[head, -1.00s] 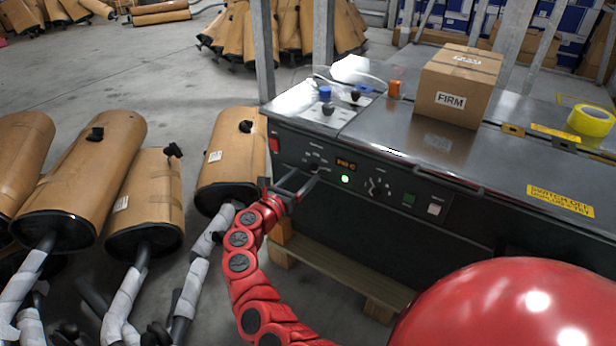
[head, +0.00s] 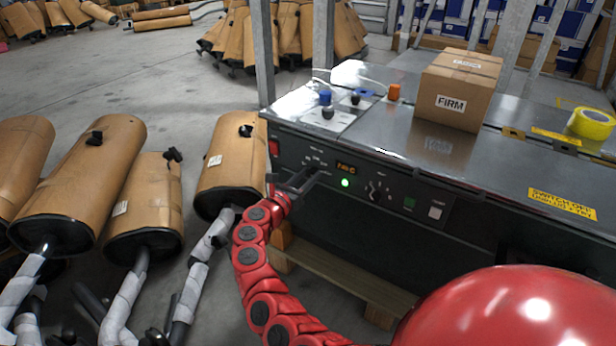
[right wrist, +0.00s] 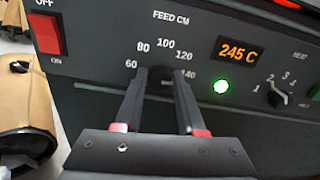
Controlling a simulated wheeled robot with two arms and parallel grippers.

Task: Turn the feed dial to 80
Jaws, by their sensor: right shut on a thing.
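The feed dial (right wrist: 160,82) is a dark knob under the "FEED CM" lettering on the black control panel. Printed marks 60, 80, 100, 120 and 140 arc around it in the right wrist view. My right gripper (right wrist: 160,75) has its two dark fingers on either side of the dial and is shut on it. The fingers hide most of the knob, so I cannot read its pointer. In the head view my right gripper (head: 314,177) meets the panel left of the green light. My left gripper is not in view.
A red switch (right wrist: 46,34) sits left of the dial. An orange display (right wrist: 240,50) reads 245 C, beside a lit green lamp (right wrist: 221,87) and the heat knob (right wrist: 277,96). A cardboard box (head: 458,90) stands on the machine top. Wrapped mufflers (head: 232,160) stand close on the left.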

